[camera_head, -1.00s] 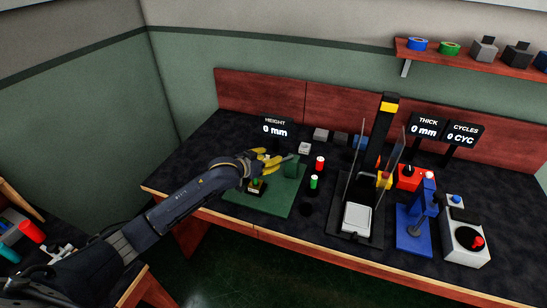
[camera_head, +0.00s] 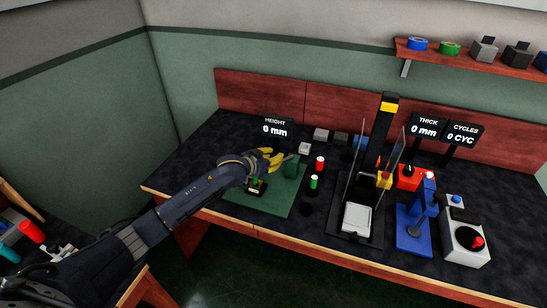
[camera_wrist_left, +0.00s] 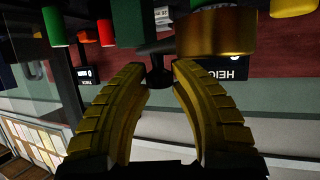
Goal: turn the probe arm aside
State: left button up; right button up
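The height gauge has a green post (camera_head: 291,170) on a green base plate (camera_head: 275,202). Its thin dark probe arm (camera_head: 287,159) reaches from the post top toward my left gripper (camera_head: 275,158). In the wrist view, which is upside down, the dark bar (camera_wrist_left: 155,48) and a round dark tip (camera_wrist_left: 158,78) lie at the gap between my yellow fingertips (camera_wrist_left: 160,70). The fingers stand apart; I cannot tell whether they touch the tip. A brass-coloured cylinder (camera_wrist_left: 217,32) is close beside the right finger. My right gripper is not in view.
The HEIGHT display (camera_head: 275,128) behind reads 0 mm. A red cylinder (camera_head: 320,163) and a green cylinder (camera_head: 314,182) stand right of the gauge. A black fixture with clear panels (camera_head: 352,237) and a blue press (camera_head: 413,240) stand further right.

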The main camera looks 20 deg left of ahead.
pick_arm(q)
grip_shut()
jog(key=shift+w+d+r, duration=0.1)
jog(key=shift+r, duration=0.05)
